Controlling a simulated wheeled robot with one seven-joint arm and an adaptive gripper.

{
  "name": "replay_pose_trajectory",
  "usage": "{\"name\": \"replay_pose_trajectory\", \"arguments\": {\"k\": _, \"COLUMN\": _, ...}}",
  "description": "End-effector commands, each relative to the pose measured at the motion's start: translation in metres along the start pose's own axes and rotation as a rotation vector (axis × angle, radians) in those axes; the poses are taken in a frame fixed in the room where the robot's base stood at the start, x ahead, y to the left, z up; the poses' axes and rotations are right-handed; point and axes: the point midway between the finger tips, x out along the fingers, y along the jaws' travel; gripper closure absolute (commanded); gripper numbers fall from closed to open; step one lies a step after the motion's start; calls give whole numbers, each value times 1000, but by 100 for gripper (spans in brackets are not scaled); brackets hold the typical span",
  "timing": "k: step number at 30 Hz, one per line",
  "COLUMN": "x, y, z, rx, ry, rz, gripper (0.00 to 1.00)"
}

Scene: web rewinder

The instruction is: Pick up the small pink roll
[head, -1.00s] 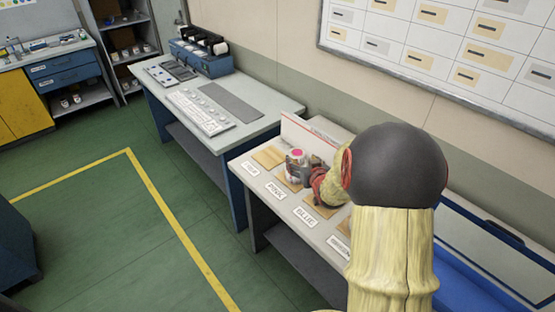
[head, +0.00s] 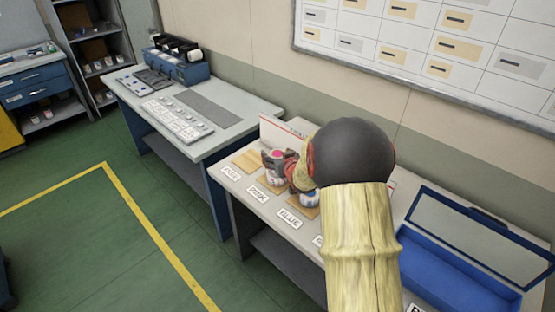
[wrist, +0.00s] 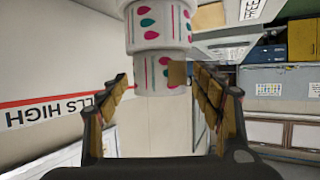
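The small pink roll (head: 275,154) has a bright pink top in the head view. It tops a white stack on the wooden square behind the PINK label (head: 258,193). My gripper (head: 278,161) is at the top of this stack, with its fingers beside the roll. In the wrist view, two stacked white rolls (wrist: 160,68) with pink and green drop prints stand between and beyond the fingertips. The fingers (wrist: 155,90) are apart, and a gap shows on the left of the roll. Contact on the right side cannot be told. My arm hides part of the table to the right.
A second roll (head: 308,198) stands by the BLUE label, partly behind my arm. A white sign (head: 280,130) stands behind the stacks. An empty wooden square (head: 247,161) lies to the left. A blue open-lidded case (head: 440,262) is at the right. A console table (head: 190,118) stands at the left.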

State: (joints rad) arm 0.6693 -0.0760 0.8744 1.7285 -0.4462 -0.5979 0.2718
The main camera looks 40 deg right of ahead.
Motion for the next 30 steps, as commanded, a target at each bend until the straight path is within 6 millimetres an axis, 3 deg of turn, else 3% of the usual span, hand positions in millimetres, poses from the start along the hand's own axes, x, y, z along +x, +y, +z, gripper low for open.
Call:
{"name": "replay_pose_trajectory", "arguments": {"k": 24, "x": 0, "y": 0, "z": 0, "rx": 0, "ry": 0, "rz": 0, "gripper": 82}}
{"name": "replay_pose_trajectory", "arguments": {"k": 30, "x": 0, "y": 0, "z": 0, "rx": 0, "ry": 0, "rz": 0, "gripper": 82}}
